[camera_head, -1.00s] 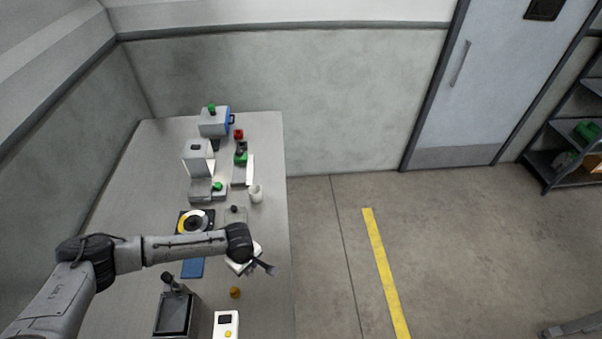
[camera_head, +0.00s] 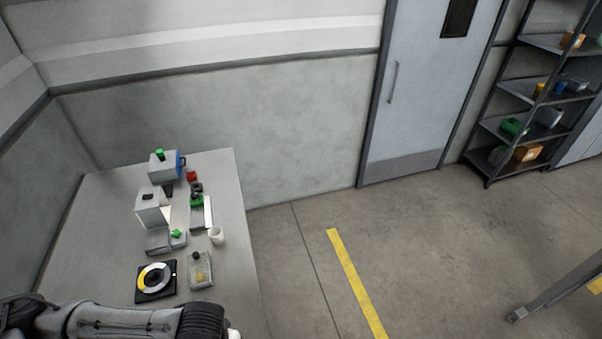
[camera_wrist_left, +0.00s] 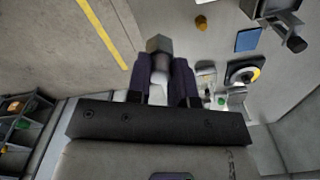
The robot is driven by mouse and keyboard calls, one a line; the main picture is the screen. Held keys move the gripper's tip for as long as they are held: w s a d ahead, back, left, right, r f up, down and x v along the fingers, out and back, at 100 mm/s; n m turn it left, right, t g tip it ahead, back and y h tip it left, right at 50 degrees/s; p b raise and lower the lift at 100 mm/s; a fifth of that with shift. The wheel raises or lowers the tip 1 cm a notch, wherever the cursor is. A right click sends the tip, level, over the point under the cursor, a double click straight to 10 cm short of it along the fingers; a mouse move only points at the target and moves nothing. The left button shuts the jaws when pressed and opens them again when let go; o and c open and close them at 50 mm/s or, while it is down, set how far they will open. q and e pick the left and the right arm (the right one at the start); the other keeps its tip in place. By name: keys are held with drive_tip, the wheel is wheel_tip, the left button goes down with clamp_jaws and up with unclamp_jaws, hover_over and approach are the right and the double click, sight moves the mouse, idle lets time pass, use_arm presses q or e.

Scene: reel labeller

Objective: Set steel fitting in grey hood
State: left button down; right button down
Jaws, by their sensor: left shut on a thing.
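My left gripper (camera_wrist_left: 160,75) is shut on a grey steel piece (camera_wrist_left: 158,46) with an angular end, which looks like the steel fitting. The piece sticks out beyond the dark fingers; its lower part is partly hidden between them. In the head view only my left arm shows at the bottom edge, and the fitting cannot be seen there. A pale grey box-shaped hood (camera_head: 149,211) with a dark knob on top and a bright open side stands on the table, well beyond my left arm. My right gripper is not in view.
On the table (camera_head: 95,215) stand a grey box with a green knob (camera_head: 164,168), a grey base with a green part (camera_head: 160,244), a white cup (camera_head: 216,236), a round dial (camera_head: 155,278) and a small tray (camera_head: 206,262). Open floor lies right of the table.

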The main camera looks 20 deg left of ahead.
use_arm(q)
drive_tip(key=w+d+r+m+p, duration=0.1)
drive_tip(key=w+r+p, duration=0.2)
drive_tip(key=r, duration=0.8)
drive_tip(key=w+d+r+m+p, duration=0.1)
drive_tip(key=w+r, duration=0.3)
drive_tip(key=r, duration=0.8)
drive_tip(key=shift+w+d+p, duration=0.4)
drive_tip(key=shift+d+p, duration=0.25)
drive_tip(key=shift+p, duration=0.25)
drive_tip(key=shift+s+a, duration=0.1)
